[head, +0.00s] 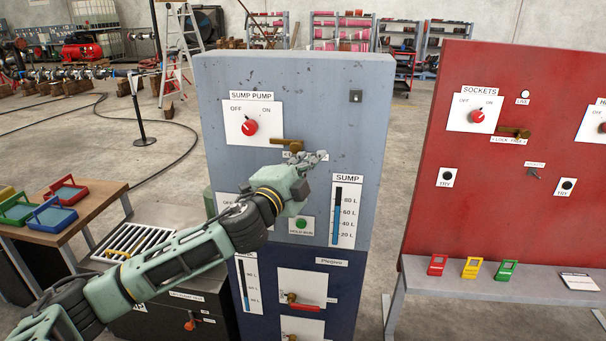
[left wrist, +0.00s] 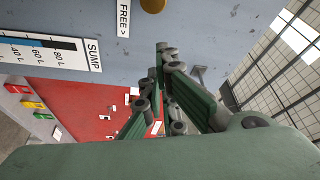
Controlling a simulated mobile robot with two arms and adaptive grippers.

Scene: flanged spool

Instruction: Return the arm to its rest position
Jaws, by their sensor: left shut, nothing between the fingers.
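My left arm (head: 165,265) comes in from the lower left and reaches up to the front of the grey sump pump panel (head: 300,110). My left gripper (head: 318,157) is in front of that panel, just right of and below a brass lever (head: 288,142). In the left wrist view its fingers (left wrist: 166,50) are together with nothing between them. The gripper partly hides a label under the lever. I cannot tell whether the fingertips touch the panel. My right gripper is not in view.
The sump gauge (head: 346,211) and a green button (head: 301,224) are close to the gripper. A red sockets panel (head: 500,150) stands at the right over a shelf of coloured tags. A wooden table (head: 95,207) with coloured trays is at the left.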

